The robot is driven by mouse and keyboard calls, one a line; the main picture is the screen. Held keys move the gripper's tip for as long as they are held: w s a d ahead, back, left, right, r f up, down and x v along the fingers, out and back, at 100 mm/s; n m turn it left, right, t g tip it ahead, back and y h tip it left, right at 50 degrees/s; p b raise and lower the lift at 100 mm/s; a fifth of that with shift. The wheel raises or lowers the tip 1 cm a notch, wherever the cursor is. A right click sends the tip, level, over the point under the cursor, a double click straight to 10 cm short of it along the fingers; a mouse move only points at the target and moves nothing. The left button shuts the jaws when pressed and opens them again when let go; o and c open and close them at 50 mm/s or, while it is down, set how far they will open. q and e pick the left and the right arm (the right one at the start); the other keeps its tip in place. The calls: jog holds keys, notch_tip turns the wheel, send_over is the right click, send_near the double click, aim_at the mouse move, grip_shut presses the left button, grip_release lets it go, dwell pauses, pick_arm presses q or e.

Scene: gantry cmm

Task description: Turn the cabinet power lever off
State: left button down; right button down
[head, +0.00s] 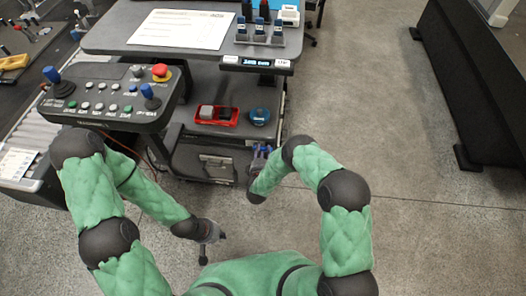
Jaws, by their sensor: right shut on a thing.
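The cabinet (215,165) is a dark unit under the desk, with a silver plate on its front. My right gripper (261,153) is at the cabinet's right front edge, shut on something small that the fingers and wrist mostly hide. From its place on the cabinet it looks like the power lever, but its shape and angle cannot be made out. My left gripper (213,247) hangs low over the floor in front of the cabinet. Its fingers look spread and empty, and it is apart from the cabinet.
A control panel (107,92) with blue joysticks and a red emergency button stands at the left. A red tray (216,116) and a blue round object (259,116) lie on the shelf. The desk (110,36) holds a paper sheet.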

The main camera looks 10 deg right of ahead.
dwell(0.3)
jog(key=c, duration=0.8)
grip_release()
jog(key=v, duration=1.2)
